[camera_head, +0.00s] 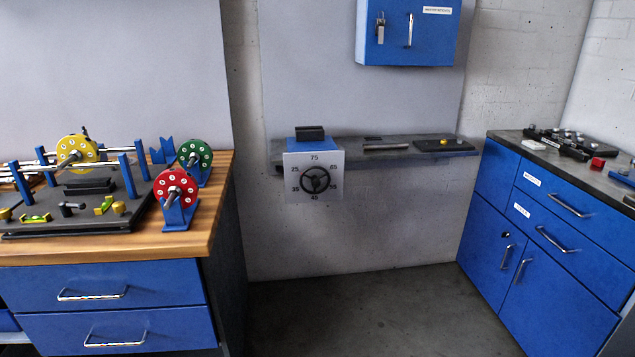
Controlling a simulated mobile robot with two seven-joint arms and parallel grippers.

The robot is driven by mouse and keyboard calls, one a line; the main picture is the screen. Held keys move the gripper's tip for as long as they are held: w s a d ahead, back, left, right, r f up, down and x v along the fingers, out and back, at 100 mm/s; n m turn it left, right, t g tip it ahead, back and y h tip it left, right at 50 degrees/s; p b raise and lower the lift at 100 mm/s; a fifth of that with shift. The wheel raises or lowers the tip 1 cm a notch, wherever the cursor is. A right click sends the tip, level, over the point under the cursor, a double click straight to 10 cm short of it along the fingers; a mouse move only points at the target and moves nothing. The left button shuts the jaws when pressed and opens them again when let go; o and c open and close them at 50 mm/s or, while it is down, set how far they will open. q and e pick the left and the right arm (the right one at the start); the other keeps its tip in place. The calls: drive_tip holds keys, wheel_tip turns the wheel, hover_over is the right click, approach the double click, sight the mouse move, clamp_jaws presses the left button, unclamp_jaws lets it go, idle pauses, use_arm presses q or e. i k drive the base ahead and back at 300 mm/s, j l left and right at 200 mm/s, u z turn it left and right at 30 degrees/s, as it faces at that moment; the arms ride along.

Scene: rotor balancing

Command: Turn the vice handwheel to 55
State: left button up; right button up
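The vice handwheel (315,180) is a dark spoked wheel on a pale square dial plate (295,163) under the front of the wall shelf. I cannot tell which number the wheel points to. The blue vice body (305,145) with dark jaws (310,132) sits above the plate. Neither of my grippers shows in the head view.
A wooden bench (222,190) at left bears a rotor stand and yellow, green and red discs. A blue cabinet (535,215) stands at right, and a blue wall box (440,35) hangs above the shelf (400,155). The floor (370,305) before the vice is clear.

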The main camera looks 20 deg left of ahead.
sight(316, 183)
drive_tip(key=u, duration=0.6)
drive_tip(key=i+j+u, duration=0.2)
drive_tip(key=i+u, duration=0.2)
drive_tip(key=i, duration=0.15)
drive_tip(key=i+u, duration=0.45)
drive_tip(key=i, duration=0.5)
